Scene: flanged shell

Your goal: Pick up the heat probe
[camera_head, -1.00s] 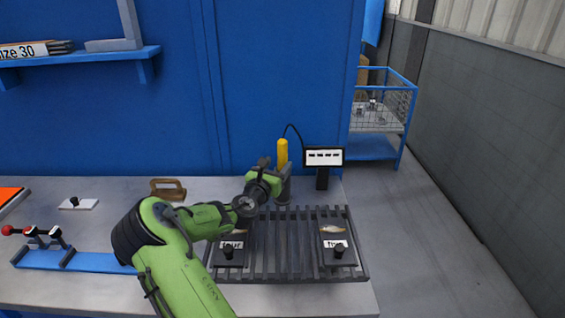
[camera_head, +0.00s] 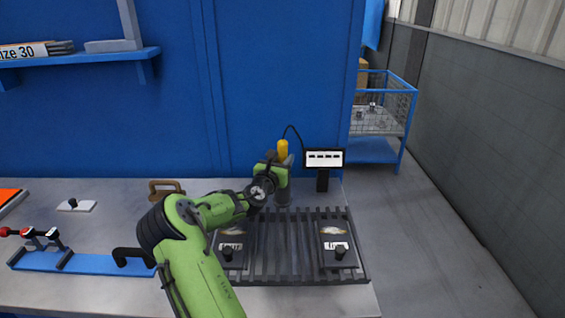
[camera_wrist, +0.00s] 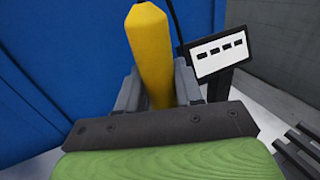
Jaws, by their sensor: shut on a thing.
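The heat probe (camera_head: 283,149) has a yellow handle, stands upright at the back of the bench, and has a dark cable rising from its top. In the wrist view its yellow handle (camera_wrist: 149,50) sits between my gripper's two grey fingers. My gripper (camera_wrist: 155,92) is shut on it. In the head view my green arm partly covers the probe's lower part, and a grey holder shows below it. I cannot tell whether the probe is clear of the holder. A display unit (camera_head: 323,158) on a dark stand is just to the right; it also shows in the wrist view (camera_wrist: 216,50).
A slatted grill (camera_head: 285,262) with two dark plates lies in front of the gripper. A brown-handled tool (camera_head: 166,189) and a blue rail (camera_head: 85,263) with levers are to the left. A blue wall (camera_head: 100,120) stands close behind.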

